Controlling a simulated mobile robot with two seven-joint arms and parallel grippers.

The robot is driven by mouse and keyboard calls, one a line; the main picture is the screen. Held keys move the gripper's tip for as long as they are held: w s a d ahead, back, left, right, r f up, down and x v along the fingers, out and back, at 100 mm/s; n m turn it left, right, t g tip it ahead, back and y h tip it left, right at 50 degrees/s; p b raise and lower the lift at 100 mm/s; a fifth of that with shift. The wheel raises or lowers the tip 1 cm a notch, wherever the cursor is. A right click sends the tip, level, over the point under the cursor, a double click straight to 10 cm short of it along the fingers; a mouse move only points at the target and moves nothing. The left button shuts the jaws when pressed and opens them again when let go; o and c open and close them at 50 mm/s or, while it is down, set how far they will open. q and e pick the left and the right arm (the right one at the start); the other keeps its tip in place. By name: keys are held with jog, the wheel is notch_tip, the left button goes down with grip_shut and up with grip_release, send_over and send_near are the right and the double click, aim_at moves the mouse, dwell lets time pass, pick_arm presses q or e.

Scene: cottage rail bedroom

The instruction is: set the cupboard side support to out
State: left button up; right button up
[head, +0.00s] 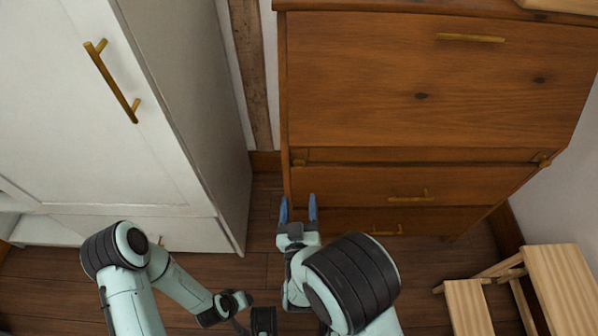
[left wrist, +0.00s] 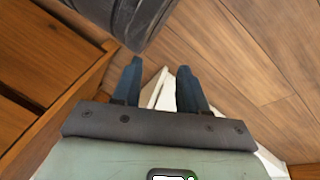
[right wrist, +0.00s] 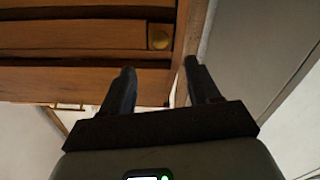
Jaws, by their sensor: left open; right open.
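The brown wooden bureau (head: 440,85) has a small square support end with a brass knob (head: 299,161) at its left, beside the white cupboard (head: 75,110). The same knob shows in the right wrist view (right wrist: 159,38), and its support end looks about flush with the front. A matching knob (head: 545,161) is at the bureau's right. My right gripper (head: 298,199) is open and empty just below and in front of the left knob, apart from it; its fingers show in the right wrist view (right wrist: 158,75). My left gripper (left wrist: 155,80) is open and empty over the floor.
The bureau's large flap with a brass handle (head: 470,38) is shut, with drawers below. The cupboard's side stands close to the bureau's left, leaving a narrow gap. A light wooden chair or stool (head: 560,285) stands at the lower right. Bare floorboards lie in front.

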aim_at(299, 166)
jog(key=w+b, duration=0.2)
jog(key=w, duration=0.8)
jog(key=shift+w, duration=0.3)
pick_arm(q)
jog(key=shift+g, duration=0.7)
jog(key=s+f, duration=0.3)
jog(key=s, duration=0.1)
jog(key=shift+a+f, duration=0.3)
pick_arm(e)
grip_shut()
